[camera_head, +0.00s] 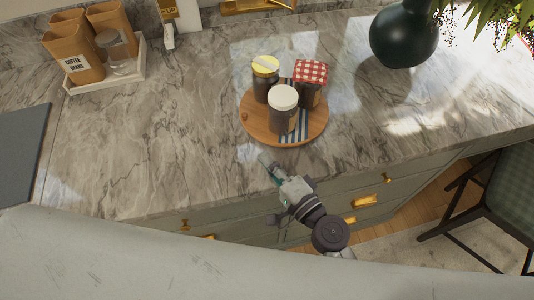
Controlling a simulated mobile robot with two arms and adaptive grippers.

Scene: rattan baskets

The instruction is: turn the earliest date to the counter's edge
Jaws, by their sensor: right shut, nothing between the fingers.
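A round wooden board (256,131) lies on the marble counter (180,120) near its front edge. A jar with a yellow lid (265,66), a jar with a red checked cover (311,72) and a jar with a white lid (284,98) stand upright on it. The white-lidded jar is closest to the edge. No dates are readable from here. My right gripper (267,165) is shut and empty at the counter's front edge, just in front of the board and apart from the jars. My left gripper is not in view.
Brown canisters and a glass jar stand on a white tray (104,82) at the back left. A dark vase (404,36) with a plant stands at the back right. A grey slab (22,150) lies at the far left. A chair (503,205) stands at the right. The counter left of the board is clear.

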